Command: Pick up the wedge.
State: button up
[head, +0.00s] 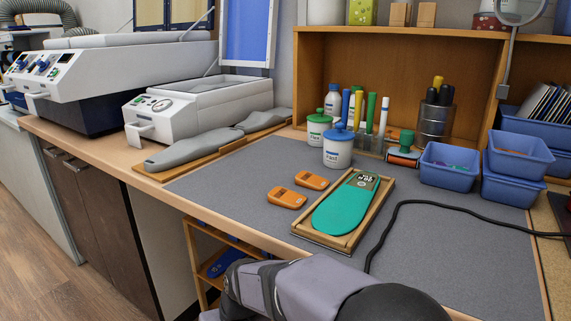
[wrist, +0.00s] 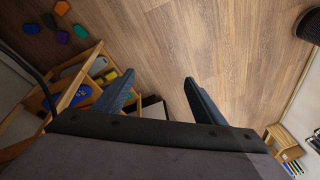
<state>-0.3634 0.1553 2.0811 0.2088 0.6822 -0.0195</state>
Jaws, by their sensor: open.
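Two small orange wedge-shaped pieces lie on the grey mat in the head view. The nearer wedge (head: 286,197) and the farther wedge (head: 311,180) sit side by side, apart, left of a wooden tray (head: 307,232) holding a green insole (head: 343,210). My gripper (wrist: 159,77) shows in the wrist view with its two dark blue fingers spread and nothing between them. It points down at the wood floor, away from the mat. Only my arm shows at the bottom of the head view; the fingers are out of sight there. No orange wedge from the mat shows in the wrist view.
White jars (head: 338,149), blue bins (head: 449,166) and a tool rack stand at the mat's back. A black cable (head: 440,203) crosses its right side. Grey foot forms (head: 195,148) lie at left. A wooden shelf (wrist: 88,62) stands beside my gripper. The mat's front left is clear.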

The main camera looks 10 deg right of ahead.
jog(key=a+r+m+g+y+p, duration=0.1)
jog(key=a+r+m+p, duration=0.2)
jog(key=a+r+p, duration=0.55)
jog(key=a+r+m+g+y+p, duration=0.25)
jog(key=r+p, duration=0.75)
jog(key=r, duration=0.8)
notch_tip(320, 180, up, 15)
jog(key=m+t+h+p, duration=0.2)
jog(key=m+h+p, duration=0.35)
jog(key=p, duration=1.95)
send_over(287, 196)
jog(key=shift+d+g, duration=0.1)
jog(key=shift+g, duration=0.15)
jog(key=shift+d+f, duration=0.15)
jog(key=shift+d, duration=0.2)
jog(key=shift+a+f, duration=0.1)
jog(key=shift+f, duration=0.95)
jog(key=shift+a+f+p, duration=0.1)
jog(key=shift+f+p, duration=0.3)
jog(key=shift+p, duration=0.25)
jog(key=shift+a+f+p, duration=0.2)
jog(key=shift+f+p, duration=0.7)
jog(key=shift+f, duration=1.25)
